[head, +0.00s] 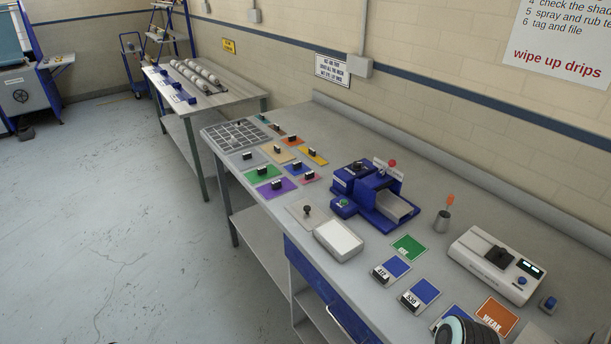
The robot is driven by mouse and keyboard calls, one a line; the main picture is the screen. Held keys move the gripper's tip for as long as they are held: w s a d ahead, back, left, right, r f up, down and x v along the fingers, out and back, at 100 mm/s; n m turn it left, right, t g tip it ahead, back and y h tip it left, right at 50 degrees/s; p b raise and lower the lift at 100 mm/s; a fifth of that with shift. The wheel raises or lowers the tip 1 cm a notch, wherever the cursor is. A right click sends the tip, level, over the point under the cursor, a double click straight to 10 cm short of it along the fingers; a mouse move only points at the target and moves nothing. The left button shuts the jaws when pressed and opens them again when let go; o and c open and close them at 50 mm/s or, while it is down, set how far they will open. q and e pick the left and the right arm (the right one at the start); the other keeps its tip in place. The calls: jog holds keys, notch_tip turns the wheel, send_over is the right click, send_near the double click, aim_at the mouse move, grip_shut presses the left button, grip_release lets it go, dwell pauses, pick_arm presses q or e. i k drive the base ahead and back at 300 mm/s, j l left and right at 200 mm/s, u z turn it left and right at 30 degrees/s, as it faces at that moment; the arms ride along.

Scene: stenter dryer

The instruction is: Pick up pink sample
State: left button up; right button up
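The pink sample (311,178) is a small flat swatch with a dark clip-like handle on top. It lies on the long grey workbench (262,208), at the right front of a group of coloured samples. The purple sample (268,191) lies to its left and the blue sample (302,172) lies just behind it. The handle hides part of its surface.
Green (257,175), tan (273,149) and yellow (318,160) samples crowd nearby. A grid tray (222,133) stands behind left. A blue machine (372,199) stands to the right, with a white pad (338,240) before it. Labelled cards and a white instrument (483,264) are farther right.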

aim_at(311, 177)
jog(key=i+j+z, duration=0.1)
jog(key=j, duration=0.2)
jog(key=i+j+z, duration=0.25)
jog(key=j, duration=0.4)
jog(key=i+j+z, duration=0.1)
jog(key=i+j, duration=0.15)
jog(key=i+j+z, duration=0.1)
jog(key=j, duration=0.3)
